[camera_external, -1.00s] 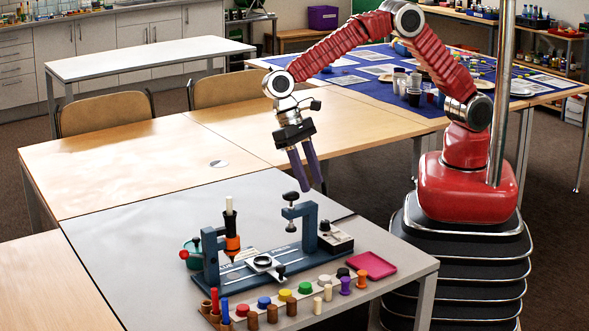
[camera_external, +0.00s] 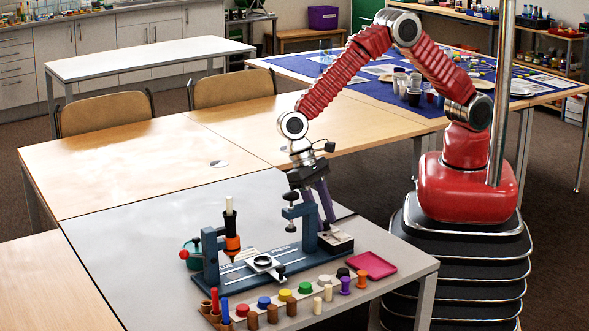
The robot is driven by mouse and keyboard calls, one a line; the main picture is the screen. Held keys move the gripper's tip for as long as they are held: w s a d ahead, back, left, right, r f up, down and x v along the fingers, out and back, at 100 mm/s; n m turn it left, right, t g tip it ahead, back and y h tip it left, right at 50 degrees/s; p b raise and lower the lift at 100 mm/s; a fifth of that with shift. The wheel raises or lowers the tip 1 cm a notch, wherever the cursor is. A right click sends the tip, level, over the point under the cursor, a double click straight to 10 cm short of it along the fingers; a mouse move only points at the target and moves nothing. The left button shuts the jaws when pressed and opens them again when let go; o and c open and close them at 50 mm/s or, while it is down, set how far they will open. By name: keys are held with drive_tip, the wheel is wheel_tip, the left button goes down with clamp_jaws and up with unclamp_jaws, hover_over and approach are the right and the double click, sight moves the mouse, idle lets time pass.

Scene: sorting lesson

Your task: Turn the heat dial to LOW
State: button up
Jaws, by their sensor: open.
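A blue press-like device (camera_external: 262,262) with two upright posts stands on the grey table. At the right end of its base sits a small box with a pale face (camera_external: 338,243). A small dark knob (camera_external: 324,227) on top of this box looks like the heat dial; its markings are too small to read. My gripper (camera_external: 328,214) is open and empty, with purple fingers pointing down just above the box, behind the right post. The post partly hides the fingers, and I cannot tell whether they touch the knob.
The right post (camera_external: 309,228) and its black screw knob (camera_external: 291,196) stand close to my gripper. A black and orange tool (camera_external: 232,240) stands at the left post. Several coloured pegs and caps (camera_external: 285,295) line the front, with a pink tray (camera_external: 371,265) at right.

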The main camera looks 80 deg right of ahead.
drive_tip(key=shift+c, duration=0.3)
drive_tip(key=c, duration=1)
drive_tip(key=shift+o, duration=0.2)
drive_tip(key=shift+n, duration=0.3)
drive_tip(key=n+h, duration=0.1)
drive_tip(key=n, duration=0.2)
drive_tip(key=shift+a+h, duration=0.15)
drive_tip(key=shift+h, duration=0.15)
drive_tip(key=shift+a+n+h, duration=0.1)
drive_tip(key=shift+n+h, duration=0.6)
drive_tip(key=shift+n, duration=1.1)
